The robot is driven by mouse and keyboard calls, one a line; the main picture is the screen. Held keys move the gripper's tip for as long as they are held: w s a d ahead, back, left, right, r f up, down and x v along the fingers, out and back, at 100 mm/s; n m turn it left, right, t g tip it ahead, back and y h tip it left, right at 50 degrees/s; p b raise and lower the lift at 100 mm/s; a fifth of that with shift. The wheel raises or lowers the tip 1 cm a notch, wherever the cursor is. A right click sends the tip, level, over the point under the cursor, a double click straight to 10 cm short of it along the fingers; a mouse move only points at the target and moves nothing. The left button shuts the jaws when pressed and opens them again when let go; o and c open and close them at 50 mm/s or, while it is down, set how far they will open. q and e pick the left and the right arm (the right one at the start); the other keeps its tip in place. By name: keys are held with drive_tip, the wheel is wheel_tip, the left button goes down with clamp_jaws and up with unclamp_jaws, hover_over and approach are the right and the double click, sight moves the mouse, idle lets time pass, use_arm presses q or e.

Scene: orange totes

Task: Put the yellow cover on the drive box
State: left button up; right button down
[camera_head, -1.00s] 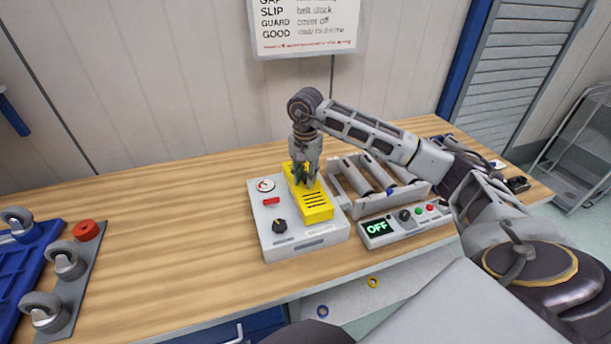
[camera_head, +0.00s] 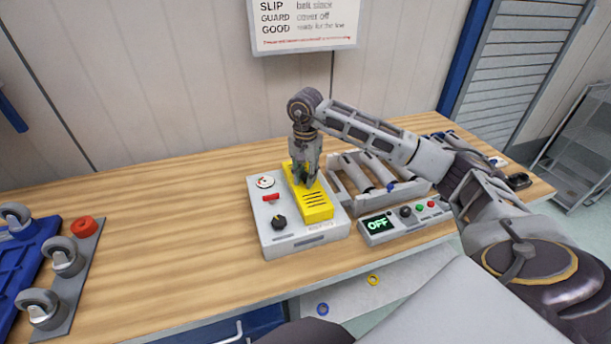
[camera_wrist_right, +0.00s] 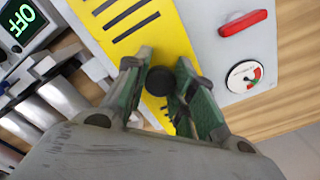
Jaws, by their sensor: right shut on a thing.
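The yellow cover (camera_head: 316,205) lies along the right part of the top of the grey drive box (camera_head: 283,241). Whether it is fully seated cannot be told. My right gripper (camera_head: 306,181) points down at the far half of the cover. In the right wrist view, its green fingers (camera_wrist_right: 161,85) are shut on a round black knob (camera_wrist_right: 161,80) on the cover. The slotted part of the cover (camera_wrist_right: 135,20) shows in that view too. The box also carries a dial gauge (camera_head: 265,182), a red bar (camera_head: 271,197) and a black knob. My left gripper is not in view.
A roller unit (camera_head: 370,172) and a control panel reading OFF (camera_head: 378,225) stand close on the right of the box. A blue caster frame (camera_head: 30,262) and a red disc (camera_head: 84,227) lie at the far left. The wooden bench between is clear.

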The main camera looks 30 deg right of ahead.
drive_tip(key=shift+f, duration=0.2)
idle(0.7)
drive_tip(key=c, duration=1.1)
unclamp_jaws()
drive_tip(key=shift+r, duration=6)
drive_tip(key=shift+s+f, duration=0.1)
